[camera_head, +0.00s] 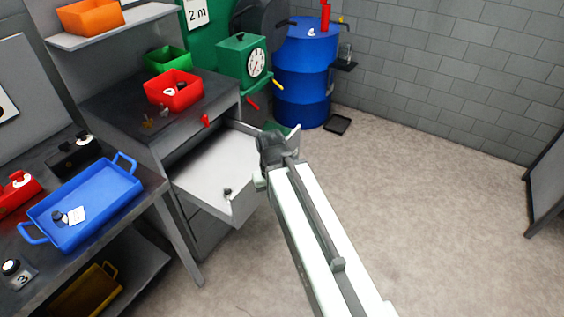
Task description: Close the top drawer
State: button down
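The top drawer (212,172) of the grey cabinet is pulled out to the right. My gripper (272,150) is at the end of my white arm, close to the drawer's front right end. I cannot tell whether it touches the drawer. The fingers are hidden behind the wrist, so their opening does not show.
The cabinet top (135,102) holds a red bin (174,97) and a green bin (168,60). A workbench with a blue tray (95,205) stands at the left. A blue barrel (303,75) and a green dial machine (232,58) stand behind. The floor (430,200) at right is clear.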

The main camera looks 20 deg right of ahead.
aim_at(222, 154)
jog(key=u, duration=2.2)
jog(key=k, duration=1.4)
jog(key=z, duration=0.75)
jog(key=i, duration=1.55)
jog(key=u, duration=0.05)
